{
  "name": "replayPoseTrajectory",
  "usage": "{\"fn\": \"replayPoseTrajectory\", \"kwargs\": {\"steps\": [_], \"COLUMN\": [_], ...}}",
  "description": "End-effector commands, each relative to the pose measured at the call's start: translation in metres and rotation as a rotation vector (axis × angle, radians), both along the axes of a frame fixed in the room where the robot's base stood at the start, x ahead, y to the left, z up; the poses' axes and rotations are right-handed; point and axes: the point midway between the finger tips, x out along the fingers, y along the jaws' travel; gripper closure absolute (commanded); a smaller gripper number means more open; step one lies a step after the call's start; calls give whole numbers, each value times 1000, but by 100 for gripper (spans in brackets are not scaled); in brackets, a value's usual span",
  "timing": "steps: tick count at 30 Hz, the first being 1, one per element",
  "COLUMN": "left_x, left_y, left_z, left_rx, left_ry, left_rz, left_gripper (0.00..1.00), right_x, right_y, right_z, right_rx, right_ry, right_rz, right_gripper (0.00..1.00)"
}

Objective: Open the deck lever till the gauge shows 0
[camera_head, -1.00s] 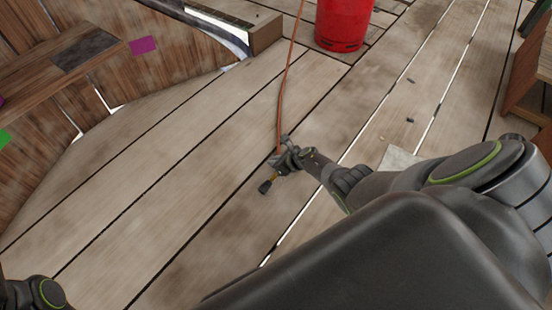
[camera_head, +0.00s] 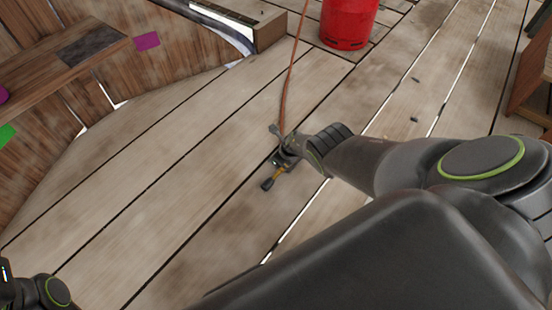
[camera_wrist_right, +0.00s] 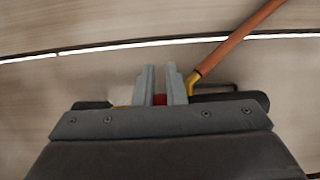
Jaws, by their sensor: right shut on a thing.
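My right gripper (camera_wrist_right: 163,88) is shut on a small red piece (camera_wrist_right: 160,99), which shows between its fingers in the right wrist view. I take this piece to be part of the deck lever; most of it is hidden. An orange hose (camera_wrist_right: 236,42) with a yellow end (camera_wrist_right: 192,82) comes down beside the fingers. In the head view my right gripper (camera_head: 284,158) is low over the deck at the hose's lower end. A short yellow part with a black tip (camera_head: 268,184) sticks out below it. I cannot make out a gauge. My left gripper's fingers are not visible.
The plank deck (camera_head: 150,190) is clear to the left. A red cylinder (camera_head: 347,22) stands at the back. A wooden bench (camera_head: 75,55) and curved hull wall are at upper left. Wooden structure (camera_head: 530,85) stands at right.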

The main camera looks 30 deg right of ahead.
Motion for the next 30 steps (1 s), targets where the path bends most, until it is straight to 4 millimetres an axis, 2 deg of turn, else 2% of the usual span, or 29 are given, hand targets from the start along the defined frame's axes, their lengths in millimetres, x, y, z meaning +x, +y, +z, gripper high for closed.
{"fn": "replayPoseTrajectory", "kwargs": {"steps": [14,15,19,30], "left_x": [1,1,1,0], "left_y": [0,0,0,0], "left_z": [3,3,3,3], "left_rx": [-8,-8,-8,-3], "left_ry": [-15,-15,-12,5], "left_rz": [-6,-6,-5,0], "left_gripper": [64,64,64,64], "right_x": [-1,-1,-1,-1], "right_y": [1,1,1,0], "right_z": [-1,-1,-1,3], "right_rx": [-2,-2,-2,-3], "right_ry": [11,11,10,8], "right_rz": [0,0,0,0], "right_gripper": [100,84,67,67]}}
